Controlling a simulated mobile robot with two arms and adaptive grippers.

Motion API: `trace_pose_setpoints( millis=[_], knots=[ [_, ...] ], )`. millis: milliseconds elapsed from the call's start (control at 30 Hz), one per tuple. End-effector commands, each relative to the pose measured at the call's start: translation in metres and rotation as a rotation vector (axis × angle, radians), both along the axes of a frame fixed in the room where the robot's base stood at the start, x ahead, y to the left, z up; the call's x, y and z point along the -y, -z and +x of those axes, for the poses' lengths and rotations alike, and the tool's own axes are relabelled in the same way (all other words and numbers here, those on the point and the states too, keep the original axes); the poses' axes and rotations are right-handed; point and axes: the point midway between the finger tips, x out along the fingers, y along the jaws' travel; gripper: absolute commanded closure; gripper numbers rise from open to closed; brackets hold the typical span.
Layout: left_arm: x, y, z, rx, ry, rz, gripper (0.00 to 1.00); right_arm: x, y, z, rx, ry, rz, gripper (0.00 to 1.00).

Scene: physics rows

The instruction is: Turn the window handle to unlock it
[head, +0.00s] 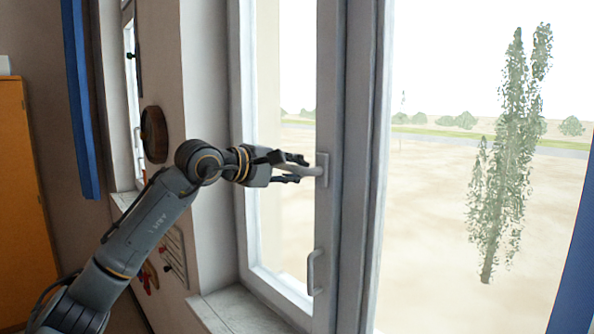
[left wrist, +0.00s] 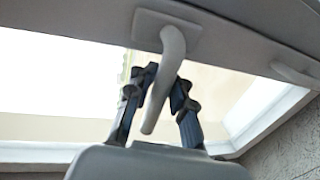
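A light grey lever handle (head: 312,171) sits on a rectangular plate on the window's frame. In the head view it lies roughly level, with its free end to the left. My left gripper (head: 300,171) is at the handle, one dark finger above it and one below. In the left wrist view the bent handle (left wrist: 164,85) passes between the fingers, and the fingertips of the left gripper (left wrist: 166,84) close in against both its sides. Part of the handle's grip is hidden by the fingers in the head view. My right gripper is out of view.
A fixed pull handle (head: 312,272) is lower on the same frame; the window sill (head: 238,312) lies below. A wall pillar (head: 208,120) stands left of the window, near my left arm. A blue strip (head: 80,100) and orange cabinet (head: 24,200) are farther left.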

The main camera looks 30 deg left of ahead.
Motion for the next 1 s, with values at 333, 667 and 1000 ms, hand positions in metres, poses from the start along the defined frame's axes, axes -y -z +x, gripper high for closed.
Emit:
trace_pose_setpoints(
  millis=[333, 667, 1000],
  knots=[
    [0.0, 0.001, 0.0, -0.003, 0.0, -0.001, 0.6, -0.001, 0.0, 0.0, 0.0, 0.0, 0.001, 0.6],
    [-0.014, -0.007, -0.037, -0.001, -0.005, 0.002, 0.6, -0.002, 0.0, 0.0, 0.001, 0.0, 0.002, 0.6],
    [-0.035, -0.019, -0.098, -0.004, -0.004, 0.001, 0.6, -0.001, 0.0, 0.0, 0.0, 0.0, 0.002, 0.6]
  ],
)
